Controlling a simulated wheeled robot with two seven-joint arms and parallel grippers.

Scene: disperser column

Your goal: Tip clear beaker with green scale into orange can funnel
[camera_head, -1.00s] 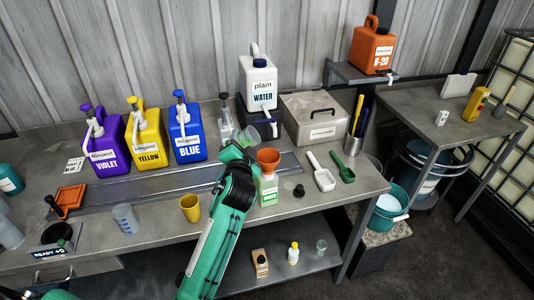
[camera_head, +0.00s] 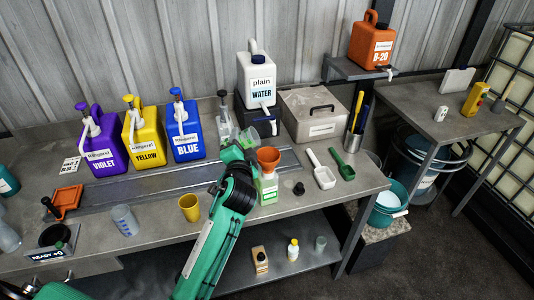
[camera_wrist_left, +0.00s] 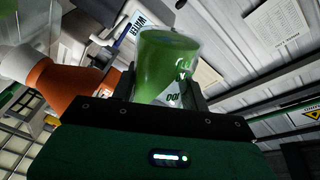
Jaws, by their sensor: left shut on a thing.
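My left gripper (camera_head: 248,142) is shut on the clear beaker with green scale (camera_wrist_left: 168,65). In the head view the beaker (camera_head: 267,127) is partly hidden by the gripper and appears tilted, behind and above the funnel. The orange funnel (camera_head: 268,157) stands upright in a can with a green and white label (camera_head: 267,188). In the wrist view the funnel (camera_wrist_left: 68,88) is left of the beaker, apart from it. My right gripper is not in view.
Violet, yellow and blue jugs (camera_head: 184,133) stand at the back left. A yellow cup (camera_head: 189,208), another beaker (camera_head: 124,220) and scoops (camera_head: 321,170) are on the bench.

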